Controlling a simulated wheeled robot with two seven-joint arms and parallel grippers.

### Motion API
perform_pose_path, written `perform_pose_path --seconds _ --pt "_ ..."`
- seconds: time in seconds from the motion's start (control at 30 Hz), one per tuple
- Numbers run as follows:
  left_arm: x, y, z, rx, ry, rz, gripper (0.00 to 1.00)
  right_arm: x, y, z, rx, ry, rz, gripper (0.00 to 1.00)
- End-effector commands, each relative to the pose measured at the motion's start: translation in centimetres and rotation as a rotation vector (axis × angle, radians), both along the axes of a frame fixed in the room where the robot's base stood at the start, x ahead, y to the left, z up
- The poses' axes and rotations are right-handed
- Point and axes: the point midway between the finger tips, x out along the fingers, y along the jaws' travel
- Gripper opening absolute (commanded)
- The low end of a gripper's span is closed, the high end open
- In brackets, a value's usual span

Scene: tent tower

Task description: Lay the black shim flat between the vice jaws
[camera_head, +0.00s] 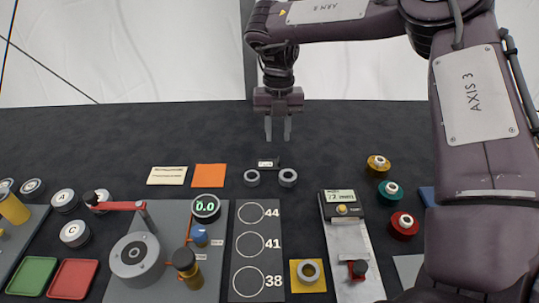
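My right gripper (278,130) hangs pointing down over the back middle of the dark table. Its two fingers are apart, with nothing visible between them. A small dark block with a white label (267,163) lies on the table below the gripper, behind two grey rings; it may be the black shim, but I cannot tell for sure. A long grey metal device (352,245) with a display at its far end and a red and black knob at its near end stands right of centre. I cannot tell whether it is the vice, and no jaws show clearly. My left gripper is not in view.
Two grey rings (269,178) stand before the labelled block. A dark board numbered 44, 41, 38 (236,272) lies in front of them. A crank device (140,255) stands left, yellow, green and red spools (389,192) right. The back table is mostly clear.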

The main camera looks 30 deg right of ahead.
Motion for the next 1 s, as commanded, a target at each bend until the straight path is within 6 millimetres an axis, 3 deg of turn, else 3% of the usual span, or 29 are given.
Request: perform_pose_path --seconds 0.5,0.77,1.0 --pt "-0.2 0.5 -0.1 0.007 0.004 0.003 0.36 -0.9 0.1 -6.5 0.001 0.002 0.001 0.29" --pt "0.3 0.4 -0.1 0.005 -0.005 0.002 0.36 -0.9 0.1 -6.9 0.001 0.0 -0.001 0.29" --pt "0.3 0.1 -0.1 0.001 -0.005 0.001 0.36 -0.9 0.1 -6.9 0.001 0.0 0.0 0.02"
